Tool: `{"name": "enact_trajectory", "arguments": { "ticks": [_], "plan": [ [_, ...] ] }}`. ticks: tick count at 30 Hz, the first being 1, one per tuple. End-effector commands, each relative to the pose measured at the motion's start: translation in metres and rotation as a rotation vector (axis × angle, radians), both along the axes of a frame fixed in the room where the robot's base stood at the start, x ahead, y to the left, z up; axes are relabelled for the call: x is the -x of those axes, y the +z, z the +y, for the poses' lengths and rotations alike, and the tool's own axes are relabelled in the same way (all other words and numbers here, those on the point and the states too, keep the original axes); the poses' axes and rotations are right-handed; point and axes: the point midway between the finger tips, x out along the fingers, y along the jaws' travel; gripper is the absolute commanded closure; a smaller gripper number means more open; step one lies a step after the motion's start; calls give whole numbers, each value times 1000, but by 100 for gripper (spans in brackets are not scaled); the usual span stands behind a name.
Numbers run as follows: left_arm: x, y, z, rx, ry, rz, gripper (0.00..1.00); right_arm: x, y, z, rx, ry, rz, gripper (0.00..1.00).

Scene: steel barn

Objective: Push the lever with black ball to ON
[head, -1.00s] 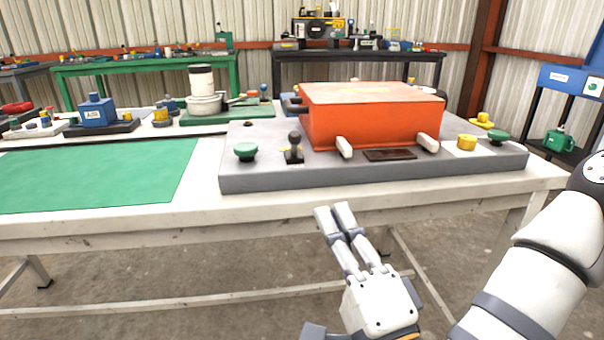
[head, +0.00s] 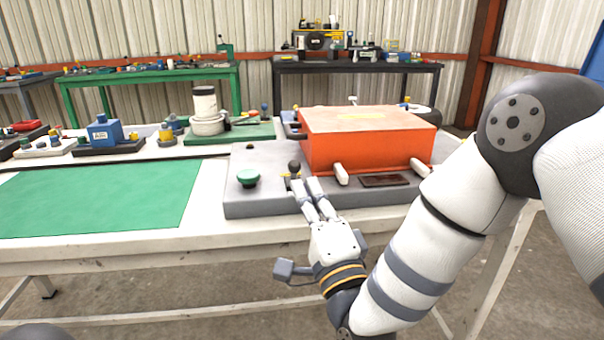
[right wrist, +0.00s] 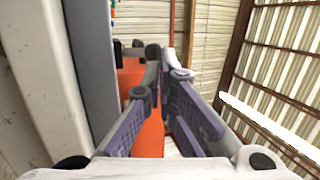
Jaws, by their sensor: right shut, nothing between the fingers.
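The lever with the black ball (head: 294,167) stands on the front left part of the grey panel (head: 262,207), left of the orange box. Its lower part is largely hidden by my fingers, and no ON mark is readable. My right gripper (head: 307,187) is shut and empty, its fingertips at the panel's front edge, just in front of and below the ball. I cannot tell whether they touch the lever. In the right wrist view a dark knob (right wrist: 153,52), likely the ball, shows at the fingertips (right wrist: 158,70). My left gripper is not in view.
The orange box (head: 362,144) with white handles (head: 341,174) stands right of the lever. A green knob (head: 248,177) is to its left. A green mat (head: 95,198) lies on the white table at left.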

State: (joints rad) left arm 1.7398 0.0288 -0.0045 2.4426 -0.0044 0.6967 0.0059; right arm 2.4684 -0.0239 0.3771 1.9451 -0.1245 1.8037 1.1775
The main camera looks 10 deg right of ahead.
Motion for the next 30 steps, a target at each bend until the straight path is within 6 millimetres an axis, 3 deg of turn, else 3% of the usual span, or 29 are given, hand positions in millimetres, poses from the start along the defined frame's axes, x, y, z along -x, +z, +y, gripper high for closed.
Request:
{"name": "enact_trajectory", "arguments": {
  "ticks": [3,9,30],
  "plan": [
    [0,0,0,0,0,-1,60,-16,6,3,-1,-1,-2,100],
    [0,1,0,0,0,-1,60,-28,10,6,1,1,1,100],
    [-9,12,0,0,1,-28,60,-31,16,6,2,0,64,100]
  ]
}}
